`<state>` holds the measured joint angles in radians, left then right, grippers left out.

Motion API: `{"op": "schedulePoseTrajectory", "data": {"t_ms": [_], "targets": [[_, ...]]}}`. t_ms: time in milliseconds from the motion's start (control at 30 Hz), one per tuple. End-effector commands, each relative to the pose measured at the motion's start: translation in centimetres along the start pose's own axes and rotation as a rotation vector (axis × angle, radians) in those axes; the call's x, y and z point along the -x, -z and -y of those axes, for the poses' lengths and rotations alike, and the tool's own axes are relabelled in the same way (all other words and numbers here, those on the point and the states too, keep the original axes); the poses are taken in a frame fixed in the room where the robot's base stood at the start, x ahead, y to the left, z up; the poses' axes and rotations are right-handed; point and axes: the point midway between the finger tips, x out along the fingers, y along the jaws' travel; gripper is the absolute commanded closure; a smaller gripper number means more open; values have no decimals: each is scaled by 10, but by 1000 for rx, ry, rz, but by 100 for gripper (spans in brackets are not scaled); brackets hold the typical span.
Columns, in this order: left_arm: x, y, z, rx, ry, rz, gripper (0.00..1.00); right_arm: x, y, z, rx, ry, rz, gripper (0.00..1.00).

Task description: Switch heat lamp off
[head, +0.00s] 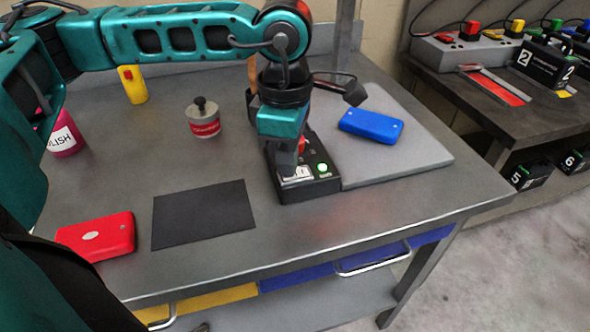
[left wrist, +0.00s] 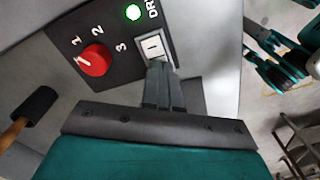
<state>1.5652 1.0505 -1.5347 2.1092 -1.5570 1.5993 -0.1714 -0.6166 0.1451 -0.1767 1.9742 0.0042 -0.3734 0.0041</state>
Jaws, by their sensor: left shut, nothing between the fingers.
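A dark control box (head: 318,186) stands on the grey bench and carries a lit green light (head: 322,167). The left wrist view shows its panel with a red knob (left wrist: 95,60) marked 1, 2 and 3, the lit green light (left wrist: 133,12), and a white rocker switch (left wrist: 153,47) marked with a line. My left gripper (head: 287,170) points down at the box with shut, empty fingers. Its tips (left wrist: 160,68) are at the switch's near edge; I cannot tell whether they press it. A heat lamp head is not clearly seen. Teal arm parts show at the wrist view's right edge.
A blue case (head: 371,126) lies on a grey board (head: 420,160) right of the box. A black mat (head: 203,214), red case (head: 97,236), red-labelled pot (head: 204,122), yellow item (head: 133,84) and pink bottle (head: 66,138) are on the left. A wooden-handled tool (left wrist: 30,110) is near the box.

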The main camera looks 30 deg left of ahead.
Motion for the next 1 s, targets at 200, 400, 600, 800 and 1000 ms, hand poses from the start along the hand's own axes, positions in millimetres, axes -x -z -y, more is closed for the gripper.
{"op": "schedulePoseTrajectory", "data": {"t_ms": [200,400,600,800,1000], "targets": [[-4,0,0,0,0,0,100,-2,-3,0,0,0,0,0],[-5,0,0,0,1,0,100,-2,-4,0,0,0,0,0],[10,0,0,0,1,0,100,3,4,0,0,0,0,0],[26,0,0,0,0,1,100,8,12,0,0,0,0,0],[43,0,0,0,0,1,100,14,20,0,0,0,0,0]]}}
